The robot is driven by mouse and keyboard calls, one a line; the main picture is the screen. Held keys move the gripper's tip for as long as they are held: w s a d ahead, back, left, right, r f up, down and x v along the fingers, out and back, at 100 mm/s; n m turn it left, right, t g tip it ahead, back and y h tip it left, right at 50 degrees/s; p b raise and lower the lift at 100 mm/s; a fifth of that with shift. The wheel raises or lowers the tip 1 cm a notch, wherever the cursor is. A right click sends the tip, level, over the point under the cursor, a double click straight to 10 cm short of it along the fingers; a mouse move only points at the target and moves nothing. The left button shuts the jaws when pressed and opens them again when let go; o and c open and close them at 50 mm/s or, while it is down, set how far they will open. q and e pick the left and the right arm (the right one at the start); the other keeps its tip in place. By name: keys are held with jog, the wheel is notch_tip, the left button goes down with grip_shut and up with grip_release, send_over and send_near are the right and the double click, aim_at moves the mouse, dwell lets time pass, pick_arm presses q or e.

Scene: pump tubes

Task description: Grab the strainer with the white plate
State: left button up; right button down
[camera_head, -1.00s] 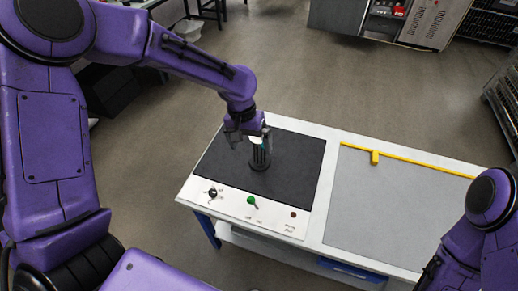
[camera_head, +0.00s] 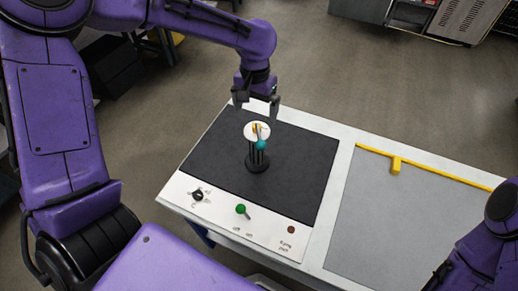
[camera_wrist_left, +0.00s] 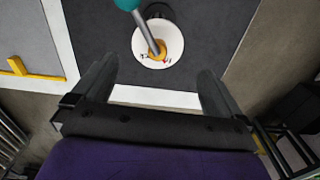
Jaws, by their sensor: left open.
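The strainer with the white plate (camera_head: 256,131) stands on a black holder (camera_head: 258,162) on the dark mat. Its round white plate faces up, with a yellow piece at its middle and a teal ball (camera_head: 261,145) by its near edge. In the left wrist view the white plate (camera_wrist_left: 151,50) lies beyond the fingertips, with the teal part above it. My left gripper (camera_head: 256,104) is open and empty, just behind the plate and apart from it. It also shows in the left wrist view (camera_wrist_left: 157,75). My right arm is at the lower right; its gripper is not clearly visible.
The dark mat (camera_head: 300,175) covers the table's left half. A white front panel holds a black knob (camera_head: 197,195), a green-topped lever (camera_head: 241,209) and a red button (camera_head: 291,229). A grey mat (camera_head: 390,220) with a yellow T-shaped bar (camera_head: 397,163) lies clear at right.

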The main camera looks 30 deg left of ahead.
aim_at(257, 127)
pick_arm(q)
notch_tip(257, 127, down, 2)
jog(key=shift+a+f, duration=0.1)
jog(key=shift+f, duration=0.05)
jog(key=f, duration=0.1)
jog(key=f+p, duration=0.1)
jog(key=f, duration=0.3)
jog(key=shift+d, duration=0.25)
jog(key=shift+s, duration=0.1)
jog(key=c, duration=1.7)
